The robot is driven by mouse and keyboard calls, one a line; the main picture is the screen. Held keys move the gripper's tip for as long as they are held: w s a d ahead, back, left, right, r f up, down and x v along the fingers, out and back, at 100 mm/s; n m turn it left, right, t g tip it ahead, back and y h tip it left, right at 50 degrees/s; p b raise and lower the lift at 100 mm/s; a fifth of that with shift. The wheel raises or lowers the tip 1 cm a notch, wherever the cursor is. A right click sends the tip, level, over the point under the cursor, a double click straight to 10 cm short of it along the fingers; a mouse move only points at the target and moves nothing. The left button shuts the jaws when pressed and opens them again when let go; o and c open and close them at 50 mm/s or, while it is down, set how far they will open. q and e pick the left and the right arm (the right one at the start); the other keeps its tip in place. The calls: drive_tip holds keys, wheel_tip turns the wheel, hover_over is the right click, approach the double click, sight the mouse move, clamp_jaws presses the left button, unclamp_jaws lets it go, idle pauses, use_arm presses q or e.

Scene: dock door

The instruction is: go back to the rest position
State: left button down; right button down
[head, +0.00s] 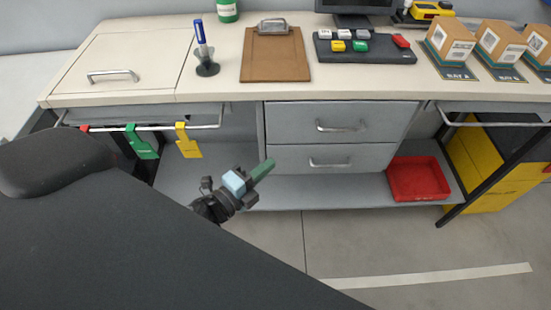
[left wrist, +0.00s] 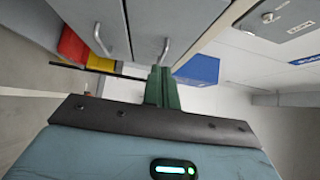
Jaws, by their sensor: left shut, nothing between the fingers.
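My left gripper (head: 262,170) is in front of the desk, below the desktop and left of the drawers. Its green fingers are together with nothing between them. They also show in the left wrist view (left wrist: 162,88), pointing away from the camera. The gripper looks clear of the drawer fronts and the shelf, though the exact gap is hard to judge. A large dark part of my own body covers the lower left of the head view. My right gripper does not show in either view.
Drawers (head: 340,125) have bar handles. Green (head: 142,142) and yellow (head: 187,140) tags hang from a rail. A red tray (head: 418,180) sits on the lower shelf. The desktop (head: 220,75) carries a clipboard (head: 277,55), a pen stand (head: 206,67) and boxes (head: 450,43). Floor (head: 350,245) in front is open.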

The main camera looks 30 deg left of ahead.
use_arm(q)
drive_tip(key=shift+s+a, duration=0.1)
drive_tip(key=shift+s, duration=0.15)
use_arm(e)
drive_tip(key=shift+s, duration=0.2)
